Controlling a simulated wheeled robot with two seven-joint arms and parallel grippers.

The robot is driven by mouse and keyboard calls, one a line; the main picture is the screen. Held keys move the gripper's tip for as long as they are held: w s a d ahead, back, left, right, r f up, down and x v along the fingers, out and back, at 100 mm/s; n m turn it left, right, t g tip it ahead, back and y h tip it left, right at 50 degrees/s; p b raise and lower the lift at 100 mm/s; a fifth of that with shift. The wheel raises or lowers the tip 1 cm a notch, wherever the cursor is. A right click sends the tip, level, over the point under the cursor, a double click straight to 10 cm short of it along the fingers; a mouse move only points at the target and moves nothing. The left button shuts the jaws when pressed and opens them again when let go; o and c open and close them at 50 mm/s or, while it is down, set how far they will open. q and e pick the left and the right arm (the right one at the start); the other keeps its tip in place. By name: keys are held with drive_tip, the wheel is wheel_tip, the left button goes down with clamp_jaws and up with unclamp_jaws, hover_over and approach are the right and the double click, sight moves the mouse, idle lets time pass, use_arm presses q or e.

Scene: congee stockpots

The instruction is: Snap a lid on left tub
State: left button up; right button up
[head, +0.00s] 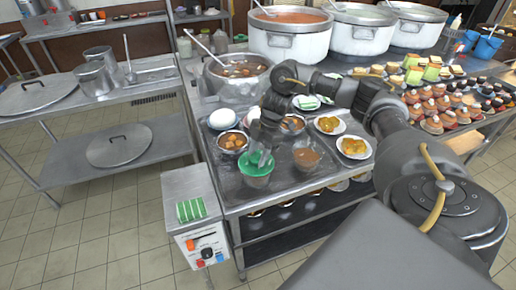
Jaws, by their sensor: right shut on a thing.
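My right gripper (264,152) reaches down from the right over this tub. I cannot tell whether the lid touches the tub's rim. A second tub (306,158) with brown contents stands to the right, open at the top. My left gripper is not in view.
Bowls of food (232,142) and plates (354,147) stand close around the tubs. A stockpot with a ladle (238,88) is behind. Rows of small cups (445,105) fill the right. A control box with a green pad (191,210) stands front left.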

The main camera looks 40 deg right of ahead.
drive_tip(key=shift+p, duration=0.35)
idle(0.5)
idle(0.3)
drive_tip(key=o, duration=1)
drive_tip(key=shift+o, duration=0.6)
drive_tip(key=o, duration=0.4)
drive_tip(key=shift+r, duration=0.1)
wheel_tip(320, 180, up, 7)
drive_tip(key=p, duration=0.7)
